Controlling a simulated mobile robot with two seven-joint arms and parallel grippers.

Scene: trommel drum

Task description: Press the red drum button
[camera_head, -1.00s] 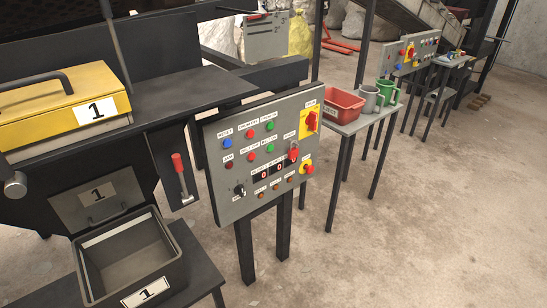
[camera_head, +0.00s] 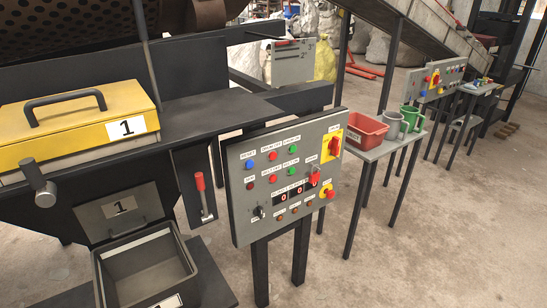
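The grey control panel (camera_head: 240,222) stands on two dark posts in the middle of the view. In its top row are a blue button (camera_head: 249,165), a red button (camera_head: 272,156) under a label that seems to read DRUM OFF, and a green button (camera_head: 293,148). The row below has a dark red lamp or button (camera_head: 251,186), another red button (camera_head: 273,179) under a belt label, and a green button (camera_head: 294,171). Nothing touches or covers the panel. Neither of my grippers is in view.
Left of the panel are a yellow box lid (camera_head: 70,130), a red-handled lever (camera_head: 200,182) and a grey bin (camera_head: 188,293). On the right, a small table (camera_head: 372,153) holds a red tray (camera_head: 366,131) and mugs. Bare concrete floor lies in front at right.

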